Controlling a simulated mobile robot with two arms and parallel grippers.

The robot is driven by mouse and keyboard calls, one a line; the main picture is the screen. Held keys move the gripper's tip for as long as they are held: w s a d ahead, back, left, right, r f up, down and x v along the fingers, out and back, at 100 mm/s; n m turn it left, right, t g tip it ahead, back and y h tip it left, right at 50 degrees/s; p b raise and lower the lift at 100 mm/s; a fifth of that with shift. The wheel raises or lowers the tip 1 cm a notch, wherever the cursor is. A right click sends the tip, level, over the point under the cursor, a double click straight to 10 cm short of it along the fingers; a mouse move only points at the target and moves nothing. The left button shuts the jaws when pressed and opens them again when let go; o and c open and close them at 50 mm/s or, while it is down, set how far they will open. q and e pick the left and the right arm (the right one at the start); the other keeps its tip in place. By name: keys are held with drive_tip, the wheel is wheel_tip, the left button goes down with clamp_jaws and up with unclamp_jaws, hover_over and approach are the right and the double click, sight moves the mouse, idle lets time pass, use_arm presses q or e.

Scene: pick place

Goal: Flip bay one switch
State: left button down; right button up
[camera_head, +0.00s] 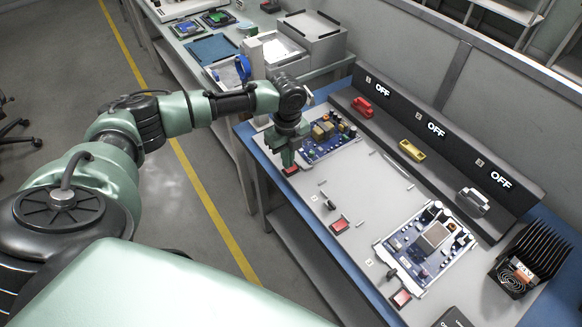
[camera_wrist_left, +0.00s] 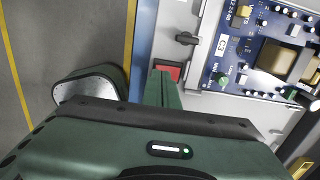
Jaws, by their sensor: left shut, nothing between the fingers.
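My left gripper (camera_head: 286,158) is shut and empty, pointing down at the front edge of the far bay. Its green fingers (camera_wrist_left: 161,90) also show in the left wrist view. A red rocker switch (camera_head: 291,170) sits just below the fingertips; in the left wrist view the red switch (camera_wrist_left: 168,71) is partly covered by them. I cannot tell whether they touch. A blue circuit board (camera_head: 328,137) lies behind this switch. The far display (camera_head: 384,90) on the dark panel reads OFF. My right gripper is not in view.
Two more red switches (camera_head: 340,225), (camera_head: 401,298) lie along the bench front. A second board (camera_head: 425,245) fills the near bay. Red, yellow and white handles (camera_head: 362,107), (camera_head: 412,150), (camera_head: 473,201) line the panel; its other displays read OFF. A black heatsink (camera_head: 532,252) stands at right.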

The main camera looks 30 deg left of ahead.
use_arm(q)
drive_tip(key=shift+f+b, duration=0.35)
drive_tip(key=shift+f, duration=0.6)
idle(0.3)
drive_tip(key=shift+r, duration=0.1)
wheel_tip(320, 180, up, 7)
drive_tip(key=p, duration=0.7)
drive_tip(key=shift+p, duration=0.4)
